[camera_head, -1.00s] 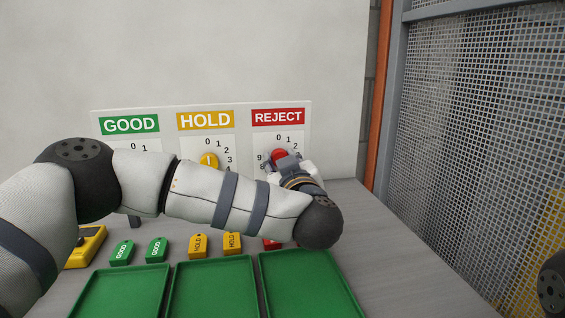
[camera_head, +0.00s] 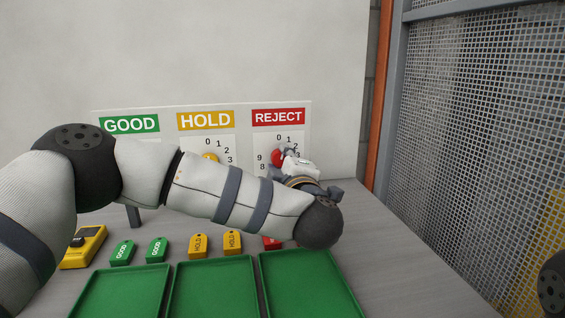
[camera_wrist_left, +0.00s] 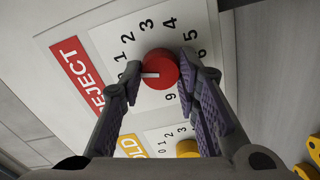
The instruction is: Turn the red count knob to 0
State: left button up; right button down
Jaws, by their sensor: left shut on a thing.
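The red count knob (camera_head: 276,157) is on the REJECT panel at the right of the board, partly covered by my left gripper. In the left wrist view the knob (camera_wrist_left: 162,69) sits between my left gripper's (camera_wrist_left: 160,78) two fingers, which are shut on its sides. The knob's white pointer mark points left in that view, toward the 0 at the top of the dial; a finger partly covers that part of the scale. My left gripper (camera_head: 288,153) reaches in from the right of the knob in the head view. My right gripper is not seen.
The HOLD panel (camera_head: 205,120) with a yellow knob (camera_head: 210,157) and the GOOD panel (camera_head: 130,124) are to the left. Green and yellow tags and green trays (camera_head: 310,285) lie on the grey table. A mesh fence (camera_head: 480,130) stands at the right.

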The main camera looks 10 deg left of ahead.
pick_arm(q)
jog(key=shift+n, duration=1.6)
jog(key=o, duration=1.2)
jog(key=v, duration=1.2)
